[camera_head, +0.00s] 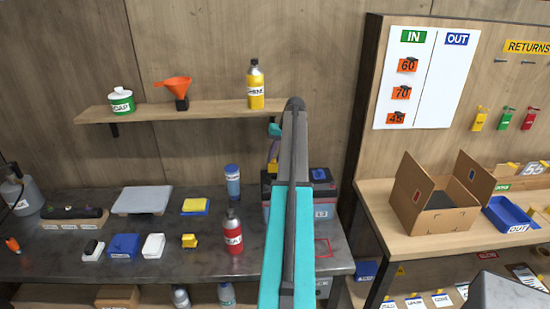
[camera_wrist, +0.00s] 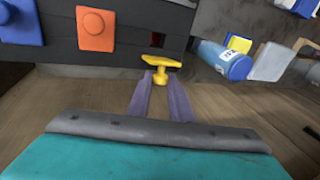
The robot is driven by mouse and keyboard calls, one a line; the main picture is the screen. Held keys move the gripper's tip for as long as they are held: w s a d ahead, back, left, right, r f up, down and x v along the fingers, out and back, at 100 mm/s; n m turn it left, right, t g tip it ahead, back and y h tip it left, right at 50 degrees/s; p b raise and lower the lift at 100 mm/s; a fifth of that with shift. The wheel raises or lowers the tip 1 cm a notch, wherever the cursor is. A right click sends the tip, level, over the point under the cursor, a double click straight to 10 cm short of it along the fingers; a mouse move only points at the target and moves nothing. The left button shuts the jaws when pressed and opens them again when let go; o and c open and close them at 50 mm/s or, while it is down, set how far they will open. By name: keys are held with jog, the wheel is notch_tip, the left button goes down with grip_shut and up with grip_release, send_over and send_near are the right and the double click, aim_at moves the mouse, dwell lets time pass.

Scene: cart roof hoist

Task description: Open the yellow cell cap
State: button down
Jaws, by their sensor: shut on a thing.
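The yellow cell cap (camera_wrist: 166,62) is a T-shaped piece at the tips of my gripper (camera_wrist: 162,78) in the wrist view. My gripper is shut on it. The dark battery (camera_wrist: 120,45) also has an orange cap (camera_wrist: 95,28) and a blue cap (camera_wrist: 18,22). In the head view the battery (camera_head: 325,188) stands on the bench, largely hidden by my arm. The yellow cap (camera_head: 272,166) shows at its left top edge.
A red bottle (camera_head: 233,234) and a blue bottle (camera_head: 233,182) stand left of the battery on the grey bench (camera_head: 85,262). The shelf (camera_head: 200,109) above holds a yellow bottle (camera_head: 255,88). A tall panel (camera_head: 362,100) rises at right.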

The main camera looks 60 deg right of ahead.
jog(key=c, duration=1.6)
grip_release()
jog(key=shift+r, duration=0.1)
jog(key=b+v, duration=0.4)
jog(key=v, duration=0.9)
jog(key=shift+d+r, duration=0.15)
jog(key=shift+r, duration=0.2)
